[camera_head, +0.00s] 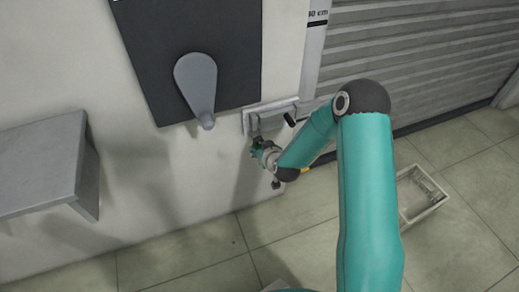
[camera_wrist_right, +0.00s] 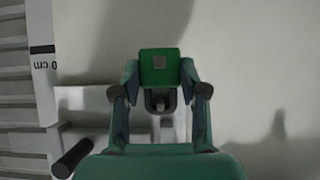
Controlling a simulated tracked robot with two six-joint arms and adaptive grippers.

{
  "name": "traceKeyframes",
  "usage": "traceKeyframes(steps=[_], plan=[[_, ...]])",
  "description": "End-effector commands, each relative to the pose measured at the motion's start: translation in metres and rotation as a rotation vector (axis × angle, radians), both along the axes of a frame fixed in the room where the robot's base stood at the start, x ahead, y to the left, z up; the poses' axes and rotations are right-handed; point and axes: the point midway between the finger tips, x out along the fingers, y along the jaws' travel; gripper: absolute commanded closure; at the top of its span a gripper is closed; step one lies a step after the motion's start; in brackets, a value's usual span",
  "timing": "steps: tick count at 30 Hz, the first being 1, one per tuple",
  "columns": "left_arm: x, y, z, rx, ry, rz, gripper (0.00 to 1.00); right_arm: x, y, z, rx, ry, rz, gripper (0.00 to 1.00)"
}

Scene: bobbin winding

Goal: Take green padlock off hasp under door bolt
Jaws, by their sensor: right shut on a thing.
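The green padlock (camera_head: 256,151) is small in the head view, below the door bolt (camera_head: 271,108), partly covered by my right gripper (camera_head: 260,149). In the right wrist view the padlock (camera_wrist_right: 160,68) shows as a green block with a grey square on its face. My right gripper (camera_wrist_right: 160,82) is shut on it, one finger on each side. The bolt's black handle (camera_wrist_right: 70,158) shows at lower left there. The hasp is mostly hidden; I cannot tell whether the shackle is still through it. My left gripper is not in view.
A dark panel with a grey lever (camera_head: 196,84) is above left of the bolt. A grey shelf (camera_head: 40,165) juts from the wall at left. A ribbed shutter (camera_head: 420,50) is at right. An open crate (camera_head: 423,197) stands on the tiled floor at right.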

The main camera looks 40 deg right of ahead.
Motion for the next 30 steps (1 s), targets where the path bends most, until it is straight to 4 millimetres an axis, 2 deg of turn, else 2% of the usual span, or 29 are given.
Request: traceKeyframes(steps=[6,30], plan=[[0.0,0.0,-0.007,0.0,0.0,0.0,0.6,0.0,0.0002,-0.0013,0.0,-0.001,0.0,0.99],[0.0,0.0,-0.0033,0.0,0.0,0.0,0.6,0.0,0.0007,0.008,0.0,-0.001,0.002,0.99]])
